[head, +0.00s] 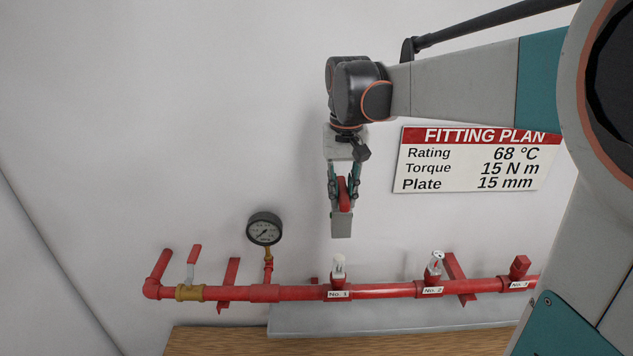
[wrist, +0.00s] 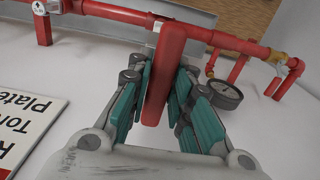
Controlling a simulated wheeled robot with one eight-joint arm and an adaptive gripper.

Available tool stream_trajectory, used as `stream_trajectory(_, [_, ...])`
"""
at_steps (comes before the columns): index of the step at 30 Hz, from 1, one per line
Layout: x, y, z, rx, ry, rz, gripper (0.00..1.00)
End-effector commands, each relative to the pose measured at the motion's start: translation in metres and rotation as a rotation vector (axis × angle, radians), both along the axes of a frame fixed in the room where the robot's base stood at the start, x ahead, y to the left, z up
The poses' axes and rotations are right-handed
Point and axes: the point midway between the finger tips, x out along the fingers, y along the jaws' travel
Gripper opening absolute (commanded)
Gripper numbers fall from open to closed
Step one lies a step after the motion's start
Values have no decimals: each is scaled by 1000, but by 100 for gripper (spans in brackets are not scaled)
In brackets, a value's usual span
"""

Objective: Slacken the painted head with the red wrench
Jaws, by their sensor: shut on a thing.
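My gripper (head: 343,190) is shut on a red wrench (head: 343,194), which hangs below it with its grey end (head: 341,224) pointing down. In the wrist view the red handle (wrist: 163,75) is between the teal finger pads. The wrench's end is above sprinkler head No. 1 (head: 339,265) and apart from it. That head looks whitish all over, possibly painted. Head No. 2 (head: 436,262) to its right looks silvery with dark parts. At No. 3 (head: 519,266) stands a red block-like piece. The wrench mostly hides head No. 1 in the wrist view.
A red pipe (head: 385,291) runs along the wall with label plates. A gauge (head: 264,229) and a valve with a brass body (head: 190,292) are at left. A fitting plan sign (head: 475,160) is on the wall. A wooden surface (head: 230,341) lies below.

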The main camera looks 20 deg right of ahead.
Motion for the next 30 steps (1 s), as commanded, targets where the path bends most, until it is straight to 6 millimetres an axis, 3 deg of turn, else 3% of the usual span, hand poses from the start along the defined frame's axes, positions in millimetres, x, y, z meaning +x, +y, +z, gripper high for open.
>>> stream_trajectory(14, [0, 0, -5, 0, 0, 0, 0])
stream_trajectory(30, [0, 0, -57, 0, 0, 0, 0])
